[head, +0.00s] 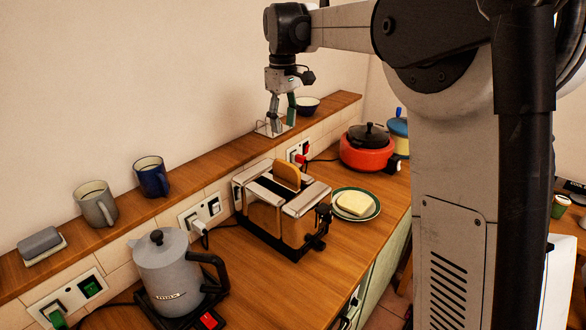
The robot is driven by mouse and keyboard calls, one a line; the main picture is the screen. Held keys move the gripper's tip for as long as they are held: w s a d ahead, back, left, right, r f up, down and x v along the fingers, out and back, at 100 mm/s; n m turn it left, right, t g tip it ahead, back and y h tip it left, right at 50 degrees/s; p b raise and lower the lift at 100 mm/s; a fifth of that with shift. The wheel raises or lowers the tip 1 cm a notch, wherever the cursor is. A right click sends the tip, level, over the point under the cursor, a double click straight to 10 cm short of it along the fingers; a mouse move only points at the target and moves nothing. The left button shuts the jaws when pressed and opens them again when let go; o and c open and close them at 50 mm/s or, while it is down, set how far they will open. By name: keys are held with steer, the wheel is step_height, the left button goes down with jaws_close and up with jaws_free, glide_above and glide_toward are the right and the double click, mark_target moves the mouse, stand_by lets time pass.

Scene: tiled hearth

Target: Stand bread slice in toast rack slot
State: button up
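A tan bread slice (287,174) stands in the toaster (279,212), its top sticking out of a slot. A paler slice (354,203) lies flat on a green-rimmed plate (371,215) to the right of the toaster. A small pale wire rack, probably the toast rack (261,129), sits on the wooden ledge, partly hidden by my gripper; its slots are too small to make out. My gripper (282,127) points down at the rack, fingers apart, with no bread seen between them. Whether the fingers touch the rack cannot be told.
A dark bowl (308,106) sits on the ledge right of my gripper. A blue mug (151,178), a grey mug (96,205) and a grey block on a dish (40,245) stand farther left. A kettle (174,273) and a red pot (367,153) flank the toaster on the counter.

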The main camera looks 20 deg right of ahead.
mark_target(286, 162)
steer(key=f, duration=0.8)
steer(key=shift+w+d+f, duration=0.15)
steer(key=shift+w, duration=0.05)
steer(key=shift+d+f+p, duration=0.2)
steer(key=shift+f+p, duration=0.45)
steer(key=shift+f, duration=2.1)
steer(key=shift+c, duration=0.5)
jaws_close()
